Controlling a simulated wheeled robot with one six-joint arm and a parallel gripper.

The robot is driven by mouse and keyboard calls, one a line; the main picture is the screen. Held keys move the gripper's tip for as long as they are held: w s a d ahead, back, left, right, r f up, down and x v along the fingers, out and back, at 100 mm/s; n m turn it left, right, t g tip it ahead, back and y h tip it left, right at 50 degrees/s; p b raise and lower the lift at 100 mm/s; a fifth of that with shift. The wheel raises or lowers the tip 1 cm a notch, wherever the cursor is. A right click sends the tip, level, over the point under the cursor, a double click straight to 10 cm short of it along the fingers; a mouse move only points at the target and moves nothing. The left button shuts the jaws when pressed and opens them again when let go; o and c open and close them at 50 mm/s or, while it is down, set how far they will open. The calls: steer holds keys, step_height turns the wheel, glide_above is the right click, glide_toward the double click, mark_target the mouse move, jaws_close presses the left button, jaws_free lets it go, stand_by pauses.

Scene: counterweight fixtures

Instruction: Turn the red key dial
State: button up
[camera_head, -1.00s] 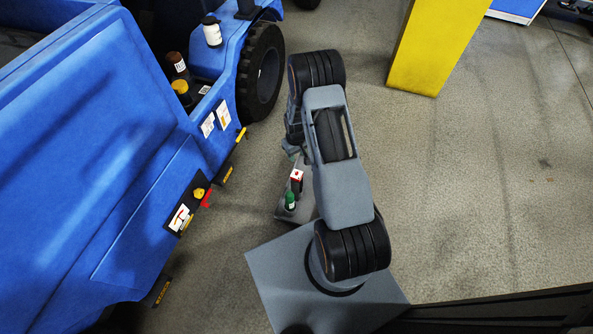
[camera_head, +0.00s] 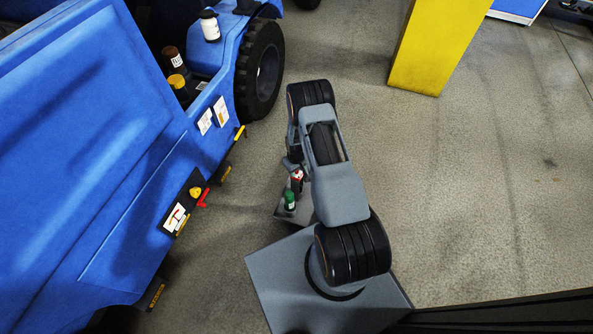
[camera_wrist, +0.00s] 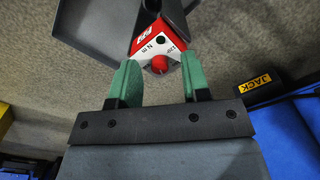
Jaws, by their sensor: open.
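In the head view a red key-shaped dial (camera_head: 203,198) sits beside a yellow knob (camera_head: 195,191) on a black panel on the side of the blue vehicle (camera_head: 75,160). My gripper (camera_wrist: 158,68) is open, with green fingers, and is empty. In the wrist view a round red knob (camera_wrist: 160,64) on a red-and-white face marked "N m" shows between the fingertips, apparently just beyond them. This red-and-white device (camera_head: 298,177) appears in the head view beside my arm, well right of the vehicle panel. My gripper is mostly hidden there.
Black blocks with yellow labels, one reading JACK (camera_wrist: 262,85), line the vehicle's lower edge. A tyre (camera_head: 260,70) and a yellow post (camera_head: 430,50) stand farther back. Floor to the right is clear.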

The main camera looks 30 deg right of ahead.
jaws_close()
steer(key=shift+f+m+b, duration=0.15)
steer(key=shift+m+b, duration=0.2)
steer(key=shift+m, duration=0.85)
jaws_free()
steer(key=shift+r, duration=0.2)
